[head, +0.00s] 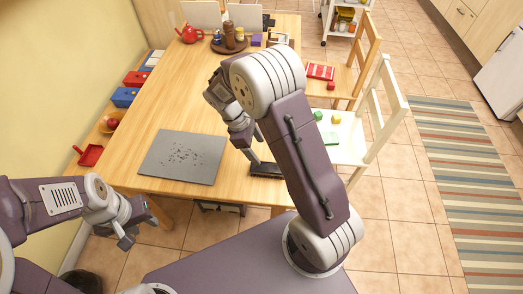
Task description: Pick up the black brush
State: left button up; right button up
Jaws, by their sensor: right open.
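The black brush (266,170) looks like a dark, low, oblong thing lying on the wooden table near its front right edge. My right gripper (252,157) points down at the brush's left end, with its fingertips very close to it. The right gripper is open; whether it touches the brush I cannot tell. My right arm crosses in front and may hide part of the brush. My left gripper (126,236) hangs at the lower left, off the table's front edge and far from the brush. Its fingers are too small to read.
A grey mat (165,172) with dark crumbs lies left of the brush on the table (180,105). A red dustpan (90,155), a bowl (110,122) and boxes line the left side. A white chair (350,150) stands close on the right.

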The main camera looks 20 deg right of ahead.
aim_at(266, 167)
jog(key=shift+s+f, duration=0.1)
jog(key=shift+f, duration=0.7)
jog(key=shift+s+a+f, duration=0.1)
jog(key=shift+s+f, duration=0.05)
jog(key=shift+f, duration=0.15)
jog(key=shift+s+a, duration=0.1)
jog(key=shift+a, duration=0.25)
jog(key=shift+s+a+f, duration=0.1)
jog(key=shift+s+f, duration=0.05)
jog(key=shift+f, duration=0.05)
jog(key=x, duration=0.3)
jog(key=shift+s+r, duration=0.1)
jog(key=shift+r, duration=0.05)
jog(key=shift+d+f, duration=0.35)
jog(key=shift+d, duration=0.05)
jog(key=x, duration=0.3)
jog(key=b+x, duration=0.1)
jog(key=x, duration=0.1)
jog(key=shift+s+d, duration=0.2)
jog(key=shift+s, duration=0.05)
jog(key=shift+r, duration=0.1)
grip_shut()
